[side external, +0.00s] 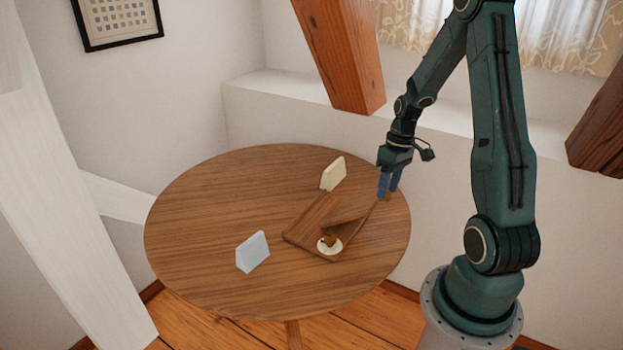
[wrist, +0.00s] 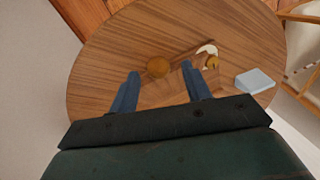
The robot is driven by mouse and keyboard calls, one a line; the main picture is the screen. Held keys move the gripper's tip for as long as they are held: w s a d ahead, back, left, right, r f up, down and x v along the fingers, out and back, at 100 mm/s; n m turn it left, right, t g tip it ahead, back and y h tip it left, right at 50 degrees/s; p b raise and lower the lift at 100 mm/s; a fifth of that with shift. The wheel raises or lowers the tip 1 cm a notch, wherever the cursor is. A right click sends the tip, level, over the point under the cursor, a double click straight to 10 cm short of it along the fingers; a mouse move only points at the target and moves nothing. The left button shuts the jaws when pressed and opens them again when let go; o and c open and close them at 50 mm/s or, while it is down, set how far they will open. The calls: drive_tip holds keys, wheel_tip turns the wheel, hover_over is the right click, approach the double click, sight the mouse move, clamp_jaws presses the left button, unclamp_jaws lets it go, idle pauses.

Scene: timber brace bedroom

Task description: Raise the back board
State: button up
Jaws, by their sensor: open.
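A brown wooden stand lies on the round table, with a flat base (side external: 308,222) and a thin back board (side external: 352,208) that looks tilted low over it; its exact angle is hard to tell. A cream disc (side external: 322,245) with a small amber piece (side external: 330,240) is at the stand's near end. My gripper (side external: 389,192) is open, pointing down by the stand's far right end. In the wrist view, a round brown wooden piece (wrist: 158,67) shows between its blue fingers (wrist: 160,76), apparently not gripped. Whether it belongs to the back board is unclear.
A pale blue block (side external: 253,252) stands near the front of the round wooden table (side external: 200,215). A cream block (side external: 333,174) stands behind the stand. The table's left side is clear. A timber brace (side external: 343,55) rises behind the table.

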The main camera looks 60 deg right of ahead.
drive_tip(key=shift+a+f, duration=0.1)
drive_tip(key=shift+f, duration=0.35)
clamp_jaws()
drive_tip(key=shift+w+a+r, duration=0.1)
drive_tip(key=shift+w+r, duration=0.1)
idle(0.7)
